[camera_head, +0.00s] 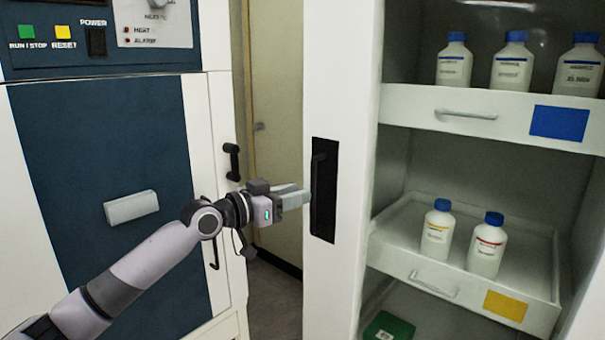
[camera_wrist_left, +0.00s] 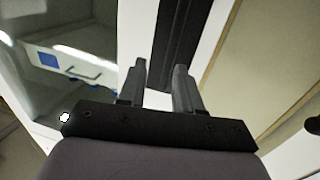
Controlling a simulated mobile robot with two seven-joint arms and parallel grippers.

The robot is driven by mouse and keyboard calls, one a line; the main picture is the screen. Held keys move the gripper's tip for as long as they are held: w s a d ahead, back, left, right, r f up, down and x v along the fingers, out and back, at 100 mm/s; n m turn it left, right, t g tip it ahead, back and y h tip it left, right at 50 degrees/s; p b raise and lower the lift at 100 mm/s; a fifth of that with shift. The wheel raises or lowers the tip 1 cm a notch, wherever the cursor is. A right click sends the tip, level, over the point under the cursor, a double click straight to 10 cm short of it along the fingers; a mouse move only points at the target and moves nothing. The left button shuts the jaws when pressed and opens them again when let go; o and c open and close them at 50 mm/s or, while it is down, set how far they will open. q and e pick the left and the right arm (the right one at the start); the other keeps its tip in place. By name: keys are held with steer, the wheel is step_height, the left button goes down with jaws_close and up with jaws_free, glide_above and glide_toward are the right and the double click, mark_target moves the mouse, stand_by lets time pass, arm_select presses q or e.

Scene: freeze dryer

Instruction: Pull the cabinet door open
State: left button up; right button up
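The cabinet door has a white upright frame (camera_head: 345,95) with a black recessed handle plate (camera_head: 323,190) and a dark vertical bar on it. I cannot tell whether the door is fully closed. My left gripper (camera_head: 303,198) reaches in from the left, with its fingertips close to the plate's left edge. In the left wrist view the two fingers (camera_wrist_left: 160,78) are spread with a gap between them, and the black plate (camera_wrist_left: 182,40) lies beyond them, more toward the right finger. I cannot tell whether they touch it. My right gripper is not in view.
White shelves with several blue-capped bottles (camera_head: 511,62) and two more bottles (camera_head: 437,230) show inside the cabinet. A green box (camera_head: 388,326) is at the bottom. The freeze dryer (camera_head: 110,150) stands left of my arm. A beige door (camera_head: 275,110) is behind.

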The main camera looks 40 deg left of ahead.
arm_select(q)
steer(key=w+r+p, duration=0.1)
steer(key=w+r, duration=0.1)
steer(key=w, duration=0.5)
steer(key=shift+w+d+r+p, duration=0.15)
steer(key=shift+d+r+p, duration=0.1)
steer(key=shift+p, duration=0.15)
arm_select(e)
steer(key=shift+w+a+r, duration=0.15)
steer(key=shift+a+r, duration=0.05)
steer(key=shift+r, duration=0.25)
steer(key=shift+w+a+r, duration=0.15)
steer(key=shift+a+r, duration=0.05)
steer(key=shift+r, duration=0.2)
arm_select(q)
jaws_close()
